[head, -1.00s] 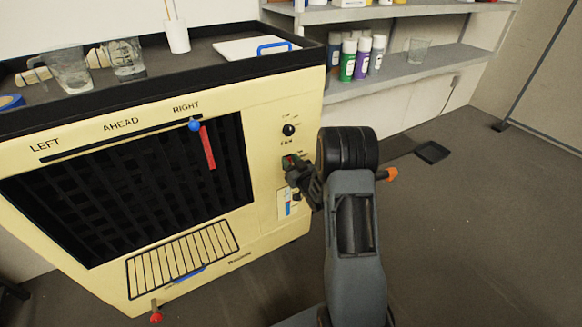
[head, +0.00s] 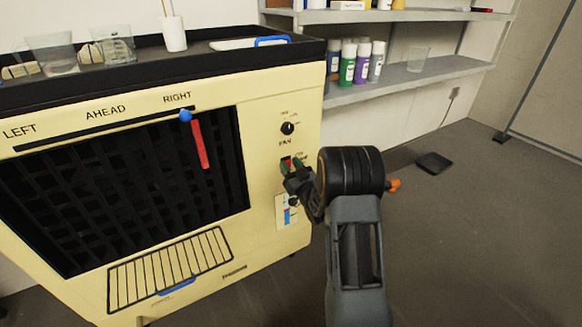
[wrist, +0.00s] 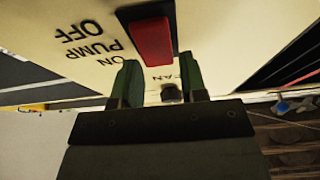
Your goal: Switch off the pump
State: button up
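The pump switch is a red rocker (wrist: 152,40) in a dark frame on the cream cabinet front. It shows upside down in the wrist view, beside the printed words OFF, PUMP and ON. In the head view only a bit of red (head: 286,160) shows above my gripper (head: 291,172). My gripper (wrist: 161,80) has two green-tipped fingers, spread apart with nothing between them. Its tips are close to the panel around the switch's end; I cannot tell whether they touch it. Which way the rocker is pressed is unclear.
A black fan knob (head: 288,128) sits above the switch, and a small blue-and-white gauge panel (head: 287,211) below it. A dark grille (head: 130,180) with a red strip (head: 199,144) is to the left. Cups (head: 52,55) stand on top.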

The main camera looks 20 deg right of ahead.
jog(key=shift+o, duration=1.3)
jog(key=shift+s, duration=0.1)
jog(key=v, duration=1.3)
jog(key=shift+s+f+p, duration=0.2)
jog(key=shift+s+p, duration=0.1)
jog(key=shift+p, duration=0.15)
jog(key=w+a+r+g+h+p, duration=0.15)
jog(key=r+g+p, duration=0.25)
jog(key=r+p, duration=0.5)
jog(key=w+a+r+g+h+p, duration=0.1)
jog(key=a+r+g+h+p, duration=0.25)
jog(key=r+p, duration=0.55)
jog(key=s+a+r+g+y+p, duration=0.1)
jog(key=s+a+r+g+p, duration=0.2)
jog(key=s+r, duration=0.3)
jog(key=s+a+r+g+p, duration=0.3)
jog(key=s+r+g+p, duration=0.1)
jog(key=s+r, duration=0.2)
jog(key=s+a+r+m+g+y+p, duration=0.1)
jog(key=s+a+r+g+p, duration=0.2)
jog(key=s+r, duration=0.4)
jog(key=shift+r+y+p, duration=0.2)
jog(key=shift+y+p, duration=0.1)
jog(key=shift+p, duration=0.45)
